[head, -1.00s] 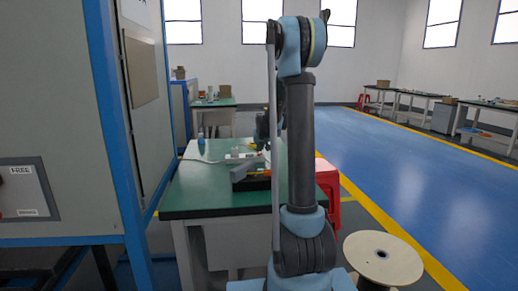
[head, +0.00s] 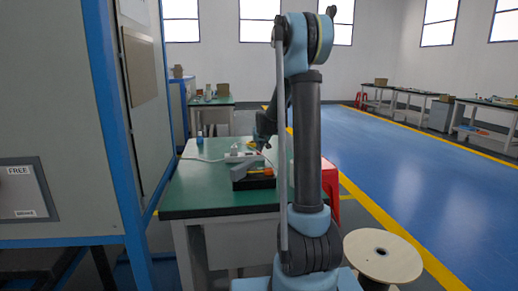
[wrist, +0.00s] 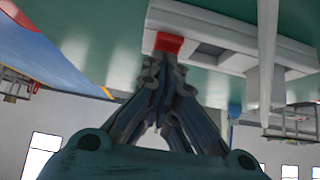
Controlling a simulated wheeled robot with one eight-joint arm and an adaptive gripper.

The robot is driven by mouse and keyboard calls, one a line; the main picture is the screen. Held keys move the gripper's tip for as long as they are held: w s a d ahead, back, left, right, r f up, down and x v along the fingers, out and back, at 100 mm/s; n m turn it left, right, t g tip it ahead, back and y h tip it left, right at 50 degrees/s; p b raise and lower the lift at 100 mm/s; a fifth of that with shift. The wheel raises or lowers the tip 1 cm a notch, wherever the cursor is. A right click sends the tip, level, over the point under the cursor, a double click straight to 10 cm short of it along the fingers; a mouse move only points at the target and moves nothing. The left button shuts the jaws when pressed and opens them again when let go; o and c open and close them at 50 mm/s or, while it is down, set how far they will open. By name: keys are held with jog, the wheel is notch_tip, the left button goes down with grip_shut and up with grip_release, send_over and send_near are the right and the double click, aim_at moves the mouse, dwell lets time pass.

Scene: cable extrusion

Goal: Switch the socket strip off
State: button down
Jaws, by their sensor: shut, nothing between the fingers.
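The white socket strip (head: 243,157) lies on the green table (head: 215,195), towards its back. In the wrist view the strip (wrist: 225,32) runs across the top, with a red switch (wrist: 169,43) near its left end. A white plug with a cable (wrist: 267,60) stands out from the strip to the right. My gripper (wrist: 166,66) is shut and empty, its fingertips right by the red switch; I cannot tell whether they touch it. In the head view my gripper (head: 261,145) is small and dark above the strip. The switch's position cannot be read.
A dark tray (head: 253,184) with a grey item and a yellow-orange piece sits in front of the strip. A blue bottle (head: 199,136) stands at the table's back left. A red stool (head: 330,180) is right of the table. A cable spool (head: 382,256) stands at the right.

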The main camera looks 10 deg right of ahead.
aim_at(260, 153)
jog(key=shift+s+r, duration=0.1)
dwell(0.3)
jog(key=shift+r, duration=0.35)
jog(key=r, duration=0.1)
jog(key=s+r, duration=0.1)
jog(key=r, duration=0.1)
jog(key=shift+r, duration=0.25)
jog(key=s+f+v, duration=0.1)
jog(key=v, duration=0.8)
jog(key=shift+s+f, duration=0.1)
jog(key=shift+s, duration=0.1)
jog(key=s+f+g, duration=0.1)
jog(key=s, duration=0.6)
jog(key=s+d+f+g, duration=0.1)
jog(key=s+f, duration=0.1)
jog(key=s, duration=0.6)
jog(key=s+d+f+g, duration=0.1)
jog(key=s+f, duration=0.1)
jog(key=s, duration=0.6)
jog(key=shift+s+d+f, duration=0.15)
jog(key=s+f+g, duration=0.1)
jog(key=s+f, duration=0.5)
jog(key=s, duration=0.5)
jog(key=s+f+g, duration=0.2)
jog(key=s+f, duration=0.4)
jog(key=s, duration=0.5)
jog(key=shift+s+d+f, duration=0.2)
jog(key=shift+s+d, duration=0.1)
jog(key=shift+d, duration=0.15)
